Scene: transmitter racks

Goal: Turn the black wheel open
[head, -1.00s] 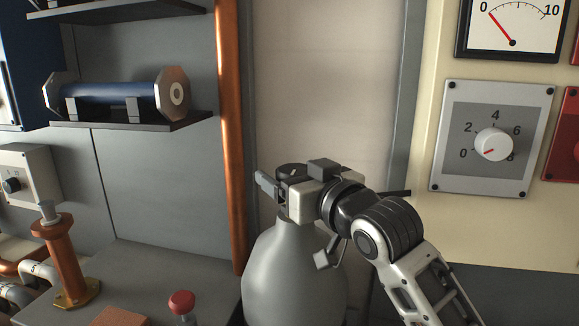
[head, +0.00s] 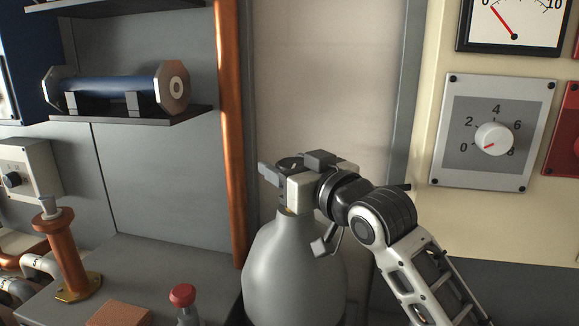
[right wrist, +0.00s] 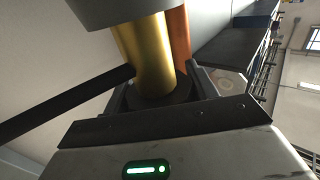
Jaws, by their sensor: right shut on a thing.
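The black wheel (head: 290,162) sits on top of a grey gas cylinder (head: 293,265), in the middle of the head view. My right gripper (head: 292,170) is shut on the wheel, one finger on each side, reaching in from the right. In the right wrist view the dark round wheel (right wrist: 160,93) shows between the fingers of my right gripper (right wrist: 160,85), partly hidden by the gripper body. A brass stem (right wrist: 147,50) joins it to a grey part at the top edge. My left gripper is not in view.
A red-capped post (head: 183,298) stands left of the cylinder, and a copper pipe (head: 231,140) runs upright behind it. A dial panel (head: 495,132) is on the cream wall at right. A shelf with a blue tube (head: 110,95) is at upper left.

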